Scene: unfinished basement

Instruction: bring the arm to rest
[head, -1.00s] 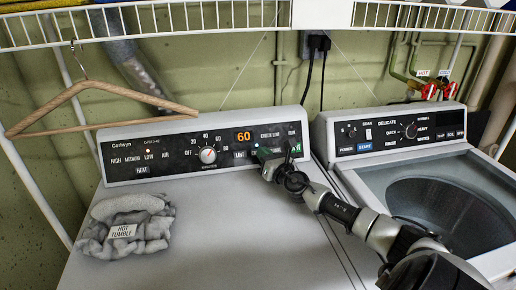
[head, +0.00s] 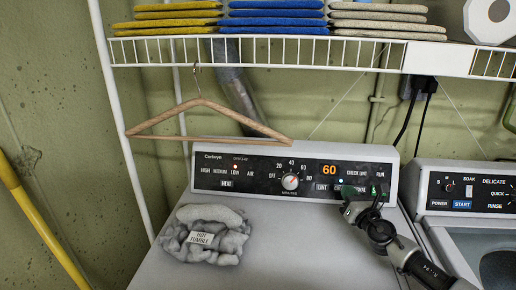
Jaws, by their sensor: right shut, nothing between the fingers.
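My right arm comes in from the lower right. Its gripper (head: 362,203) is shut and empty, close to the right end of the dryer's control panel (head: 228,171), in front of the buttons there. I cannot tell whether it touches the panel. The white dryer (head: 290,250) shows an orange 60 on its display and a lit lamp by LOW. Grey cloths (head: 212,243) with a HOT TUMBLE label lie on its top at the left. My left gripper is not in view.
A wire shelf (head: 270,50) above holds yellow, blue and grey folded cloths and a white roll (head: 490,20). A wooden hanger (head: 200,102) hangs from it. A washer (head: 470,220) stands at the right. A yellow pole (head: 40,220) leans at the left. The dryer top's middle is clear.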

